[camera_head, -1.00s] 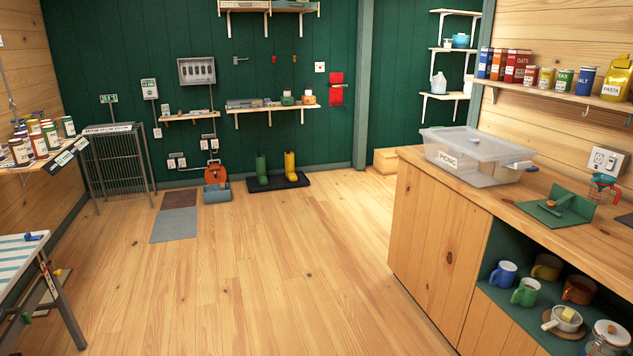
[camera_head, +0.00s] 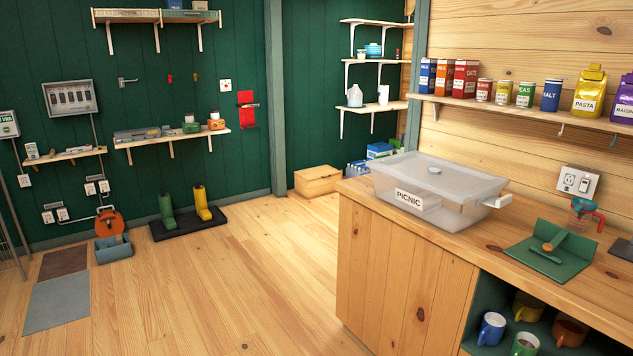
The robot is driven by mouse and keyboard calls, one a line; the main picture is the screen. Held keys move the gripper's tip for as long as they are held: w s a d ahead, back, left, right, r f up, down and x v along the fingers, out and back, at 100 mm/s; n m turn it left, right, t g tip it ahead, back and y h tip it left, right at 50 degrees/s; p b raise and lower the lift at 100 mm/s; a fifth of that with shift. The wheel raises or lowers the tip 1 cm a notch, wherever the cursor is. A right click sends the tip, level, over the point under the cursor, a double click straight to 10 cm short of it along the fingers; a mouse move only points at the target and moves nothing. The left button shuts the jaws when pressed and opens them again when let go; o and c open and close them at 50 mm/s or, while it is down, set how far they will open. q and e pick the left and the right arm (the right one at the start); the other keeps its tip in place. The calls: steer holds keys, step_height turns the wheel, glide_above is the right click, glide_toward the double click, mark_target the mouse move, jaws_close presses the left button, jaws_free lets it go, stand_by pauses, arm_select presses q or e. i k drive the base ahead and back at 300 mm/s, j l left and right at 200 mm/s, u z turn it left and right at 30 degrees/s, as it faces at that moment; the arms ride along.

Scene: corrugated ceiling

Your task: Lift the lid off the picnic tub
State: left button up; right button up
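The picnic tub (camera_head: 415,207) is a clear plastic box with a white label reading PICNIC. It stands upright on the left end of the wooden counter at the right. Its translucent lid (camera_head: 462,180) sits on top, with a small round knob-like spot near the middle. A light clip or handle shows at the tub's right end. Neither of my grippers shows in the head view.
A food shelf (camera_head: 520,106) hangs above. Mugs stand in the open compartment below.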

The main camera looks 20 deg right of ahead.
mark_target(460, 183)
steer(key=i+z, duration=0.25)
steer(key=i, duration=0.2)
steer(key=i+j+z, duration=0.2)
steer(key=i, duration=0.2)
steer(key=i+j+z, duration=0.25)
steer(key=i, duration=0.2)
steer(key=i+j+z, duration=0.2)
steer(key=z, duration=0.2)
steer(key=i+j+z, duration=0.25)
steer(key=z, duration=0.15)
steer(key=i+j+z, duration=0.25)
steer(key=z, duration=0.15)
steer(key=i+j+z, duration=0.1)
steer(key=j+z, duration=0.3)
steer(key=i+j+z, duration=0.1)
steer(key=j+z, duration=0.25)
steer(key=j, duration=0.35)
steer(key=j+z, duration=0.4)
steer(key=j, duration=0.3)
